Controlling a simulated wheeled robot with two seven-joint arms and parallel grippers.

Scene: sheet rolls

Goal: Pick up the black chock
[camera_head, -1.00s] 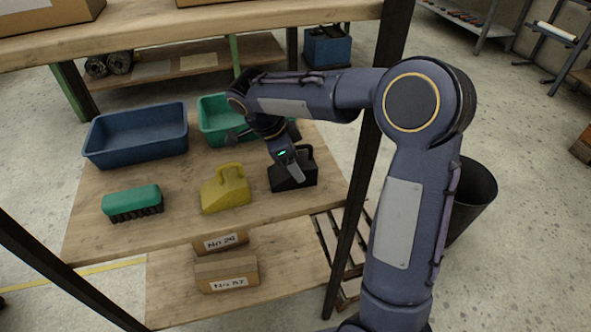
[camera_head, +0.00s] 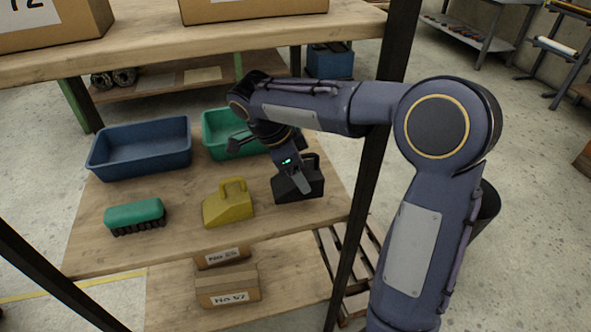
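The black chock (camera_head: 312,187) stands on the wooden shelf board, right of the yellow chock (camera_head: 228,208). My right gripper (camera_head: 300,180) points down at the black chock, with one finger showing in front of it near its handle. The other finger is hidden, so I cannot tell whether the gripper is shut on the handle. The chock appears to rest on the board. My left gripper is not in view.
A green brush (camera_head: 134,213) lies left of the yellow chock. Behind stand a blue bin (camera_head: 140,160) and a green bin (camera_head: 215,140), partly hidden by my arm. A dark rack post (camera_head: 362,190) stands close right. Cardboard boxes (camera_head: 227,284) sit on the lower shelf.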

